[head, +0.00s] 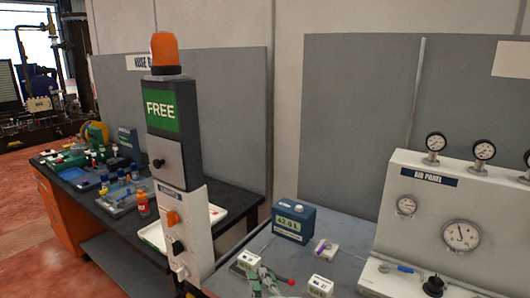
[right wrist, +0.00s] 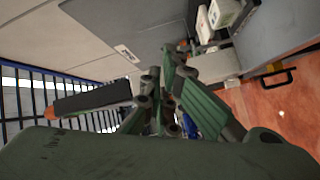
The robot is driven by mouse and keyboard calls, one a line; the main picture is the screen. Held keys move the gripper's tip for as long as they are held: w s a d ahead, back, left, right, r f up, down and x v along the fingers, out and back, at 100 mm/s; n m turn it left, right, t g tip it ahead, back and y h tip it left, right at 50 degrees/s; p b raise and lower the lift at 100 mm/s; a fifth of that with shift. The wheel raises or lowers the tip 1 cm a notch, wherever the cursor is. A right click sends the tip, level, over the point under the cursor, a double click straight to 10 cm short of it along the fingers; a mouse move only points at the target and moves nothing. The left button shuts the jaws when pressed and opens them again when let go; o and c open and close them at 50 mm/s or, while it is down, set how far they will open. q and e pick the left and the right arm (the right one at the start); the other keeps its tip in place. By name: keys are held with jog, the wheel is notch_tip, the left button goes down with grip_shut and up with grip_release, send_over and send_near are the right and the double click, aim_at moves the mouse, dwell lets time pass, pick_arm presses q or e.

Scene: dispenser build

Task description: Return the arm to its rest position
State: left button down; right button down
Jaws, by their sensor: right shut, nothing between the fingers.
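My right gripper (head: 264,281) shows low in the head view, over the grey bench, with green-grey fingers among small white boxes. In the right wrist view my right gripper (right wrist: 168,103) fills the middle with its green fingers and linkages. It is shut with nothing between the fingers. My left gripper is in neither view.
A pillar (head: 176,140) with a green FREE screen and orange beacon stands left of my gripper. A blue 42.0 L unit (head: 293,220), a white box (head: 320,286) and the gauge-bearing air panel (head: 428,212) stand on the bench. A cluttered dark table (head: 110,212) is further left.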

jog(key=s+d+f+m+g+h, duration=0.5)
jog(key=s+d+f+m+g, duration=0.2)
jog(key=s+d+f+m, duration=0.6)
jog(key=s+d+f+m+g, duration=0.1)
jog(key=s+d+f+g, duration=0.15)
jog(key=s, duration=0.45)
jog(key=s+d+f+g, duration=0.1)
jog(key=s+d+g, duration=0.15)
jog(key=s, duration=0.45)
jog(key=s+d+f+m+g, duration=0.1)
jog(key=s+d+f, duration=0.15)
jog(key=s, duration=0.45)
notch_tip(320, 180, down, 32)
jog(key=s+g+b, duration=0.2)
jog(key=b, duration=0.4)
jog(key=s+d+f+g+b, duration=0.1)
jog(key=s+d+f+b, duration=0.2)
jog(key=s+f, duration=1.3)
notch_tip(320, 180, down, 4)
jog(key=shift+s+d+r+h+b, duration=0.15)
jog(key=shift+s+r+h+b, duration=0.15)
jog(key=shift+b, duration=0.2)
jog(key=shift+s, duration=0.15)
